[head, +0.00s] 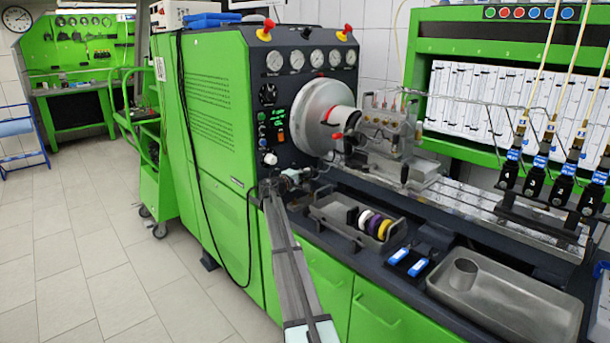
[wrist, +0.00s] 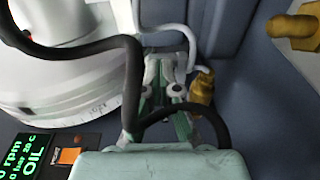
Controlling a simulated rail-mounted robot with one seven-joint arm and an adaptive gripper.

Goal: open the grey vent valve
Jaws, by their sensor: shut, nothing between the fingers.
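My gripper (head: 298,176) is close to the lower front of the pump bench's dark panel in the head view. In the wrist view my gripper (wrist: 165,68) has its fingers together and holds nothing. A brass fitting (wrist: 203,90) lies just right of the fingers; whether they touch it I cannot tell. A grey hose (wrist: 185,32) curves over the fingertips and down towards this fitting. A black hose (wrist: 132,75) crosses left of the fingers, and a black loop passes in front of them. I cannot single out the grey vent valve with certainty; my gripper and the hoses cover part of this area.
The large pale flywheel (wrist: 65,85) is close on the left in the wrist view, above the green display (wrist: 22,155) and orange switch (wrist: 68,156). Another brass fitting (wrist: 295,28) is at upper right. A metal tray (head: 505,300) and coloured rings (head: 370,222) occupy the bench.

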